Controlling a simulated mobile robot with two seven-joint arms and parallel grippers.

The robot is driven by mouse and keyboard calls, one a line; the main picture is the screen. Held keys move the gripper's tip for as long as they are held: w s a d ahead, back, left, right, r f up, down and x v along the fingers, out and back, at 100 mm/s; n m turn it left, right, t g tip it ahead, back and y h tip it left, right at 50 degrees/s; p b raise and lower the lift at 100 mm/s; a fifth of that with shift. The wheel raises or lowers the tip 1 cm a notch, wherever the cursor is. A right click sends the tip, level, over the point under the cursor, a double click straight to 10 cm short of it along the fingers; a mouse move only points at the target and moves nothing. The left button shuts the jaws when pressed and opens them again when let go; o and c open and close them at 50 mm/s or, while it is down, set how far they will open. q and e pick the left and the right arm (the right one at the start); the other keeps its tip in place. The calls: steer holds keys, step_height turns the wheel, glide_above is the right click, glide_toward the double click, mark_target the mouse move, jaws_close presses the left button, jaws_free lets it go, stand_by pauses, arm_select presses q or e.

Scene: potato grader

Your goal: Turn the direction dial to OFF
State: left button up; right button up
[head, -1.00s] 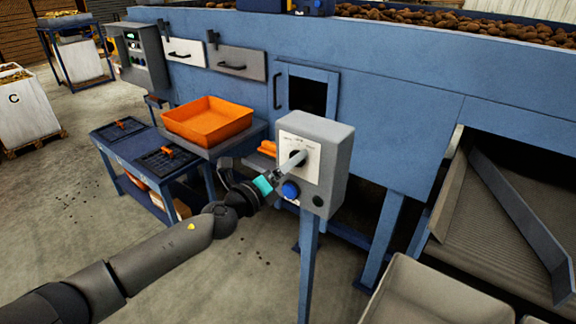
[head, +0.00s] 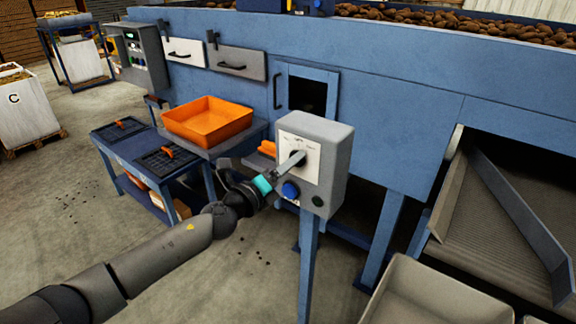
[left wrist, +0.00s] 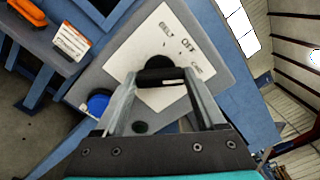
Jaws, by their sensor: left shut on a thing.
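The direction dial (head: 299,158) is a black knob on a white label plate (head: 287,142) on the front of a grey control box (head: 330,140), which stands on a blue post. In the left wrist view the dial's black handle (left wrist: 160,77) lies between the fingertips, and the plate (left wrist: 168,45) carries printed words, one reading like OFF. My left gripper (head: 296,160) reaches the dial from the lower left and is shut on its handle. In the left wrist view its two fingers (left wrist: 162,84) flank the handle. The right gripper is in neither view.
A blue button (head: 290,189) and a dark round fitting (head: 318,201) sit below the dial. An orange tray (head: 207,121) rests on a stand to the left. A grey bin (head: 430,290) stands at lower right, and the blue grader body is behind.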

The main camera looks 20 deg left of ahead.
arm_select(q)
steer(key=shift+n+p, duration=0.75)
steer(key=shift+n, duration=2.85)
steer(key=o, duration=1.3)
steer(key=shift+s+a, duration=0.1)
steer(key=shift+s, duration=0.05)
steer(key=shift+b+v, duration=1.05)
steer(key=shift+v, duration=6.45)
